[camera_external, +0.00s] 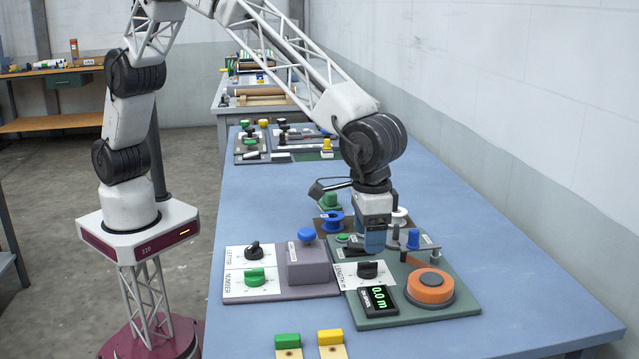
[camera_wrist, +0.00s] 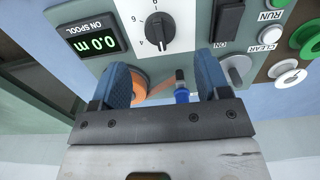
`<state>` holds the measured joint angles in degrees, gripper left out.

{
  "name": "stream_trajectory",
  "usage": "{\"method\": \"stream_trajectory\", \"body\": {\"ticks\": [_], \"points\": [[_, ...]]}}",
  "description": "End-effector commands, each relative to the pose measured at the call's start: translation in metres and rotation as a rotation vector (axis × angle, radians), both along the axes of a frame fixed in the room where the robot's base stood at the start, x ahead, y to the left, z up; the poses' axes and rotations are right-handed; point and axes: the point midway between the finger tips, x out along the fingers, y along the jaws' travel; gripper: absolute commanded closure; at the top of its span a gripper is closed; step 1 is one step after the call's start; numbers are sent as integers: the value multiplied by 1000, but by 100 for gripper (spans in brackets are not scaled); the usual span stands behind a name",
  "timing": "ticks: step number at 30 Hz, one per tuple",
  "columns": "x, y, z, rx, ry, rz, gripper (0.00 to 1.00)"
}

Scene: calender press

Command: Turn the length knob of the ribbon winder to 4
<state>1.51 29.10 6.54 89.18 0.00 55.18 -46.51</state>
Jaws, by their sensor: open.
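The ribbon winder is a green panel (camera_external: 390,316) on the blue table. Its black length knob (camera_external: 367,269) sits on a white dial plate marked "LENGTH m". In the wrist view the knob (camera_wrist: 158,29) is at the top centre, with a 6 and a 4 readable beside it; I cannot tell surely which mark it points to. The display (camera_external: 379,299) reads 0.0 m, also in the wrist view (camera_wrist: 93,43). My gripper (camera_wrist: 163,68) is open, its blue fingers apart with no object held. In the external view my gripper (camera_external: 374,242) hangs above the panel, just behind the knob.
An orange spool (camera_external: 430,288) and a blue post (camera_external: 413,239) stand on the winder's right. A panel with letter and number knobs and a purple block (camera_external: 307,265) lies to the left. Green and yellow blocks (camera_external: 330,337) lie in front. The table's right side is clear.

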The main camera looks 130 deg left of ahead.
Motion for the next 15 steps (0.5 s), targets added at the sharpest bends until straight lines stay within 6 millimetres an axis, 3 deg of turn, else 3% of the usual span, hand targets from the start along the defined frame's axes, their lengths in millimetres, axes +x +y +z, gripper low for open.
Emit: {"method": "stream_trajectory", "body": {"ticks": [15], "points": [[0, 0, -57, 0, 1, 0, 31]]}}
